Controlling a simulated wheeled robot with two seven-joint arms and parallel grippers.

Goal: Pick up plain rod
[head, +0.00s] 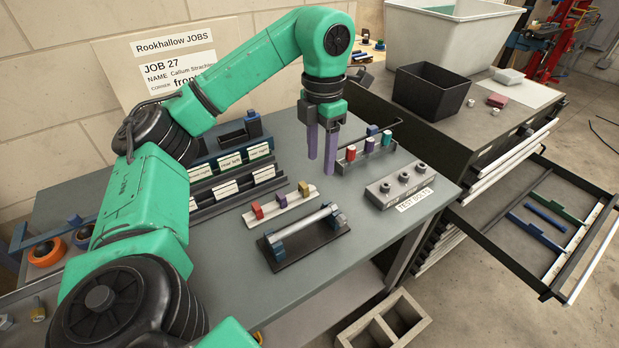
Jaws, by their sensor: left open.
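A plain silver-grey rod (306,219) lies level across two grey-blue supports on a dark stand (312,248), near the front of the grey bench. My left gripper (321,162) points down above the bench, behind the rod and slightly to its right in the picture. Its two purple fingers are apart with nothing between them. It does not touch the rod. My right gripper is not in view.
A pale rack (283,211) with coloured blocks lies behind the rod. A second rack (367,153) with coloured pieces and a grey test block (399,187) stand to the right. Labelled bins (232,187) are at left. A drawer (545,220) stands open at right.

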